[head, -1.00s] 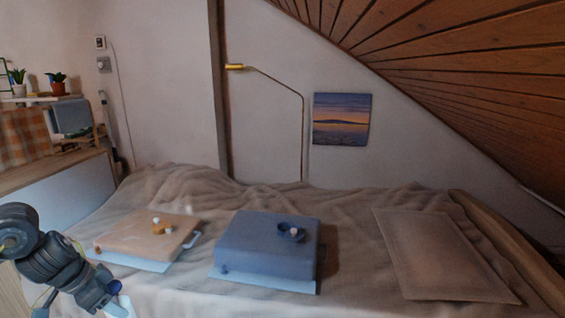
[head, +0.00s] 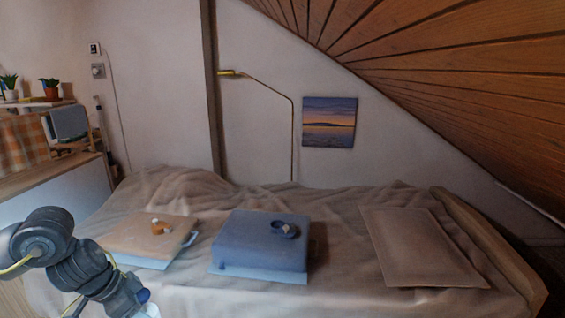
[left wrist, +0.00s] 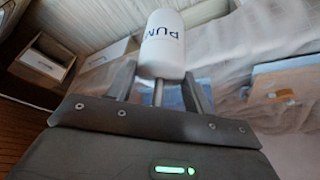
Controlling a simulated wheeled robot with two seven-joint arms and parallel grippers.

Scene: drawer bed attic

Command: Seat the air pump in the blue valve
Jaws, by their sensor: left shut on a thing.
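The air pump (left wrist: 162,45), a white cylinder with the letters "PUM" showing, is held between the fingers of my left gripper (left wrist: 160,92). In the head view my left gripper (head: 142,303) is at the bottom edge, low and left of the blue block, and only a bit of the white pump shows there. The blue valve (head: 286,230) is a round blue fitting with a pale piece at it, on top of the blue block (head: 262,243). The pump is well apart from the valve. My right gripper is out of view.
A tan block (head: 140,240) with an orange valve (head: 158,229) lies left of the blue block on the rumpled bed (head: 340,270). A flat tan pad (head: 415,245) lies at right. The sloping wooden ceiling (head: 440,90) hangs over the right side.

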